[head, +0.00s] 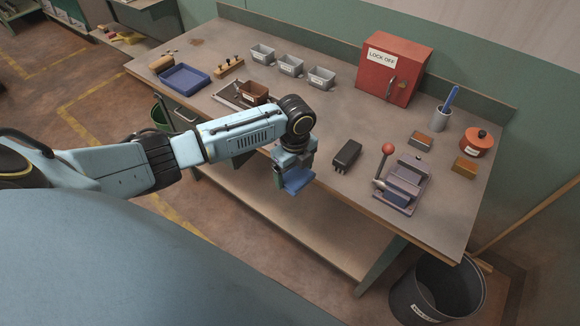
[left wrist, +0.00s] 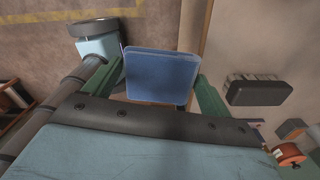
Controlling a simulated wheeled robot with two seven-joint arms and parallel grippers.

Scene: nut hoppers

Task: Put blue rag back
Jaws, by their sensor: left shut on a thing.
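My left gripper (head: 287,172) is shut on a flat blue piece (head: 298,181) that looks like the folded blue rag. It holds the rag out in front of the bench's near edge, apart from the bench top. In the left wrist view the rag (left wrist: 162,75) shows as a blue square between the two green fingers. The workbench top (head: 330,115) lies beyond the gripper. My right gripper is not in view.
A black brush (head: 347,155) and a lever press (head: 402,185) stand near the bench's front. A dark bin (head: 437,291) is on the floor.

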